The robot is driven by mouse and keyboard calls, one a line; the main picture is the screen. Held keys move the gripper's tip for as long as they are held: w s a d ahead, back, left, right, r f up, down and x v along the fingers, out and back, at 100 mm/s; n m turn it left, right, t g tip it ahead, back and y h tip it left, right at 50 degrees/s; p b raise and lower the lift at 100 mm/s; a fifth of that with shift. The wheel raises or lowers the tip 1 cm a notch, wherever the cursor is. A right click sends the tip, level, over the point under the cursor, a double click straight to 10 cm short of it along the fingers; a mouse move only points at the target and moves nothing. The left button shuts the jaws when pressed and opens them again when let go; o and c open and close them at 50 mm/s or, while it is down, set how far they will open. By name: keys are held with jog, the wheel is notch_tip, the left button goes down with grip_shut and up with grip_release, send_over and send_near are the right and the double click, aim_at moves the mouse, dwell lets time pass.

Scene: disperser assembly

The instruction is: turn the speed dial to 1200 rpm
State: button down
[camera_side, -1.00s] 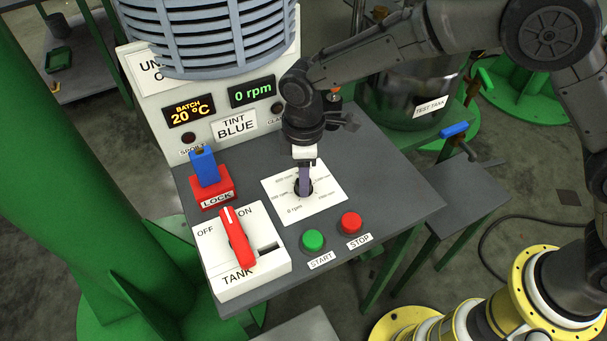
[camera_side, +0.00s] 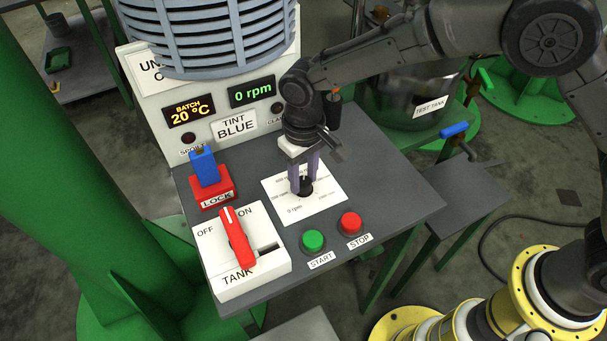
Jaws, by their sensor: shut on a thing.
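The speed dial (camera_side: 306,192) is a small black knob in the middle of a white scale plate (camera_side: 325,211). The plate carries printed rpm marks, with "0 rpm" at its front. My gripper (camera_side: 305,187) points straight down over the dial. Its two purple-grey fingers stand on either side of the knob and are shut on it. The fingers hide part of the knob, so I cannot read where its pointer stands. The green display (camera_side: 252,91) reads 0 rpm.
A green START button (camera_side: 313,240) and a red STOP button (camera_side: 350,222) sit in front of the plate. A red TANK switch (camera_side: 237,238) and a blue key-like piece (camera_side: 204,167) in the red LOCK block (camera_side: 212,193) stand to the left. The panel's right side is clear.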

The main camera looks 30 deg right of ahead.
aim_at(304, 181)
jog(key=m, duration=0.4)
jog(key=shift+m, duration=2.8)
jog(key=shift+c, duration=2.3)
grip_release()
notch_tip(304, 181, up, 14)
